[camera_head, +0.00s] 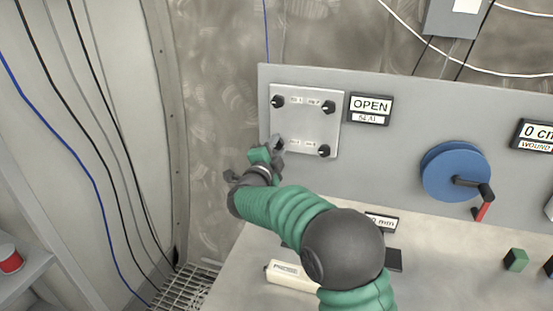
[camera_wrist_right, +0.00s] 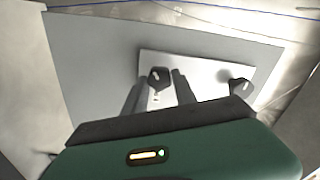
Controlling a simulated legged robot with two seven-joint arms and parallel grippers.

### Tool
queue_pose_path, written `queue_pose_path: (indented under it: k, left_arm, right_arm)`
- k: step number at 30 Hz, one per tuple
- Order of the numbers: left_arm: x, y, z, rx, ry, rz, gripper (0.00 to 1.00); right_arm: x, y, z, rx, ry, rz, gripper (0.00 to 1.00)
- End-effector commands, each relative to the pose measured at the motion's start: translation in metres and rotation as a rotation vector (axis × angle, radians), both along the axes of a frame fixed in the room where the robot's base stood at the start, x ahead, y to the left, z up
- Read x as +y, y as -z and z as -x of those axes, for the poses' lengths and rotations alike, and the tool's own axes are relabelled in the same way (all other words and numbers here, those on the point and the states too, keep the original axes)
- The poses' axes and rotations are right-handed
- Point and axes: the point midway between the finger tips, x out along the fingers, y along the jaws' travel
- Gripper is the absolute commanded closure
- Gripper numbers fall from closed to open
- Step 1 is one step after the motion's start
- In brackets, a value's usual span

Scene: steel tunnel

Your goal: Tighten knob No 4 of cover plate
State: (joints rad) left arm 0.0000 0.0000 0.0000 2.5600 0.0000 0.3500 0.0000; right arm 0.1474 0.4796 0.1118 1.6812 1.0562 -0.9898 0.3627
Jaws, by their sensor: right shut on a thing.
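The cover plate (camera_head: 318,122) is a light square on the grey panel, with a dark knob near each corner. The upper left knob (camera_head: 277,102), upper right knob (camera_head: 328,106) and lower right knob (camera_head: 323,151) show clear. The small labels are too blurred to read surely. My right gripper (camera_head: 278,143) is at the lower left corner of the plate, shut on the lower left knob. In the right wrist view this knob (camera_wrist_right: 159,76) shows between my two fingertips, and the upper left knob (camera_wrist_right: 241,86) is to the right. My left gripper is not in view.
A sign (camera_head: 370,108) right of the plate reads OPEN, SEAL. Farther right is a blue reel (camera_head: 455,172) with a crank handle. A pale bar (camera_head: 291,276) lies on the bench under my right arm. Cables run down the left wall. Free room lies before the plate's right side.

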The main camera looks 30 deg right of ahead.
Motion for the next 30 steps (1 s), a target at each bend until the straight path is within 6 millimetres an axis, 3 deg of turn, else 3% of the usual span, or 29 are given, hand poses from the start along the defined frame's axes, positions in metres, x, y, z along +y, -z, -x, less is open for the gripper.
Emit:
queue_pose_path:
  k: [1, 12, 21, 30]
  left_arm:
    - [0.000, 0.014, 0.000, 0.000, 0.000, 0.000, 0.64]
    - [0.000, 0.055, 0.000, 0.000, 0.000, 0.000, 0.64]
    - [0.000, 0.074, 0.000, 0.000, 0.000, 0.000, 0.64]
    - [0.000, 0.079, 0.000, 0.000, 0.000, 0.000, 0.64]
  right_arm:
    - [0.001, 0.008, -0.001, -0.032, -0.004, -0.028, 1.00]
    - [0.001, 0.008, -0.001, -0.276, -0.004, -0.239, 1.00]
    - [0.001, 0.005, -0.001, -0.400, -0.004, -0.346, 1.00]
    - [0.001, 0.004, -0.001, -0.442, -0.004, -0.384, 1.00]
